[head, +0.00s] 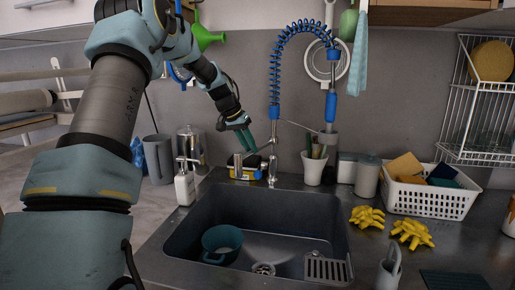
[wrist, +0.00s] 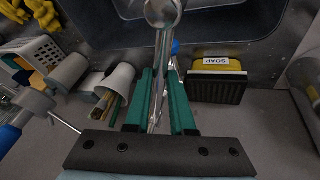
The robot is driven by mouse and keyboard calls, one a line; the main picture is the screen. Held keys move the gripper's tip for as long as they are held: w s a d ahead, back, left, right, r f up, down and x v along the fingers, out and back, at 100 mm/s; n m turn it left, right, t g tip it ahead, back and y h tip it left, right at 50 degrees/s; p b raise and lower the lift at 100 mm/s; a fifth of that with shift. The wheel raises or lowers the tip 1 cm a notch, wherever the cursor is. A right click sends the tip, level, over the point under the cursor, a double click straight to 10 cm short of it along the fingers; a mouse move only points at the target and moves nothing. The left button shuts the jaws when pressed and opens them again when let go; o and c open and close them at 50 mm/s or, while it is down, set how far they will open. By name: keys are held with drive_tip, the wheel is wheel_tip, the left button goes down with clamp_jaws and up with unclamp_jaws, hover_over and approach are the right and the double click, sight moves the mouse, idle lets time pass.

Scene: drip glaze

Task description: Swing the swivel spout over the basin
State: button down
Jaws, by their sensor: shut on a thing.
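The chrome swivel spout (head: 265,148) belongs to the tap with a blue spring hose (head: 275,75) at the back of the sink. My gripper (head: 250,143) is at the spout, above the rear rim of the dark basin (head: 305,212). In the wrist view, the green fingers of my gripper (wrist: 162,95) lie on both sides of the chrome spout (wrist: 162,15) and are shut on it. The basin (wrist: 215,25) shows beyond the spout in that view. The fingers hide part of the metal between them.
A teal mug (head: 222,243) stands in the basin. A yellow soap item (wrist: 222,63) sits beside the tap, near my fingers. A white dispenser (head: 185,188) is at left; a white brush cup (head: 314,168), yellow gloves (head: 411,233) and white basket (head: 432,201) are at right.

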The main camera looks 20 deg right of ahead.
drive_tip(key=shift+w+a+m, duration=0.45)
drive_tip(key=shift+w+m, duration=0.05)
drive_tip(key=shift+w, duration=0.1)
drive_tip(key=c, duration=0.8)
unclamp_jaws()
drive_tip(key=shift+o, duration=0.2)
drive_tip(key=w+b+v, duration=0.1)
drive_tip(key=b+v, duration=0.1)
drive_tip(key=v, duration=0.8)
drive_tip(key=shift+s+a+r, duration=0.15)
drive_tip(key=shift+s+r, duration=0.2)
drive_tip(key=shift+s, duration=0.05)
